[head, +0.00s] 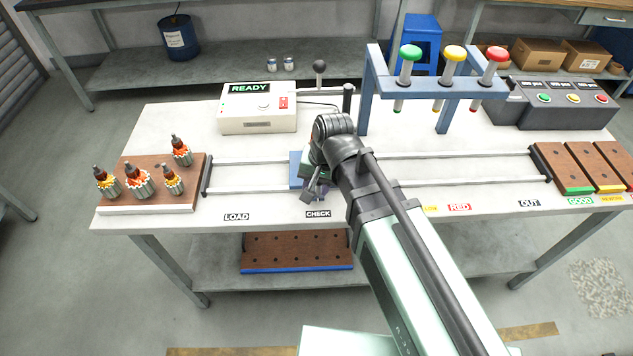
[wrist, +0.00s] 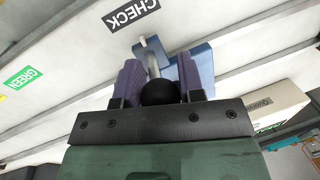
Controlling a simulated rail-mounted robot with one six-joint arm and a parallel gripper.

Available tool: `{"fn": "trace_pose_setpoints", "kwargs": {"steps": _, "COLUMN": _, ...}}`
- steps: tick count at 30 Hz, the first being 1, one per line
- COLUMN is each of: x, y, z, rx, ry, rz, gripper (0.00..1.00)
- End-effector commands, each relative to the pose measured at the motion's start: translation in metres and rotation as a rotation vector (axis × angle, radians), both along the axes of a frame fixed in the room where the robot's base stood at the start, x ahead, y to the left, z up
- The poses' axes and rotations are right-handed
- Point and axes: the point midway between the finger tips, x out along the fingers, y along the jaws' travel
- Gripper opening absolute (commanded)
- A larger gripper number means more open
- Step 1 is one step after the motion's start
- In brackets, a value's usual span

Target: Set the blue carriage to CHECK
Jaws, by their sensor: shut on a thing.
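The blue carriage (head: 295,170) sits on the two rails of the bench, mostly hidden behind my gripper in the head view. The CHECK label (head: 318,214) is on the bench's front strip, just in front of the gripper. It also shows in the wrist view (wrist: 130,13). Exact alignment of carriage and label cannot be told.
A LOAD label (head: 236,217) lies to the left, RED (head: 459,208) and OUT (head: 529,203) labels to the right. A tester box reading READY (head: 257,108) and a blue frame with coloured plungers (head: 452,88) stand behind the rails. The rails left of the carriage are clear.

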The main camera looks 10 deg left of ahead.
Motion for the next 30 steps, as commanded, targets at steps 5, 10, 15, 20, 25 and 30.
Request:
{"fn": "trace_pose_setpoints", "kwargs": {"steps": 5, "x": 0.0, "y": 0.0, "z": 0.0, "rx": 0.0, "ry": 0.0, "rz": 0.001, "gripper": 0.54}}
{"fn": "trace_pose_setpoints", "kwargs": {"steps": 10, "x": 0.0, "y": 0.0, "z": 0.0, "rx": 0.0, "ry": 0.0, "rz": 0.0, "gripper": 0.6}}
{"fn": "trace_pose_setpoints", "kwargs": {"steps": 15, "x": 0.0, "y": 0.0, "z": 0.002, "rx": 0.0, "ry": 0.0, "rz": 0.0, "gripper": 0.6}}
{"fn": "trace_pose_setpoints", "kwargs": {"steps": 20, "x": 0.0, "y": -0.003, "z": 0.023, "rx": 0.0, "ry": 0.0, "rz": 0.0, "gripper": 0.6}}
{"fn": "trace_pose_setpoints", "kwargs": {"steps": 25, "x": 0.0, "y": -0.01, "z": 0.065, "rx": 0.0, "ry": 0.0, "rz": -0.002, "gripper": 0.6}}
{"fn": "trace_pose_setpoints", "kwargs": {"steps": 30, "x": 0.0, "y": -0.018, "z": 0.101, "rx": 0.0, "ry": 0.0, "rz": 0.0, "gripper": 0.6}}
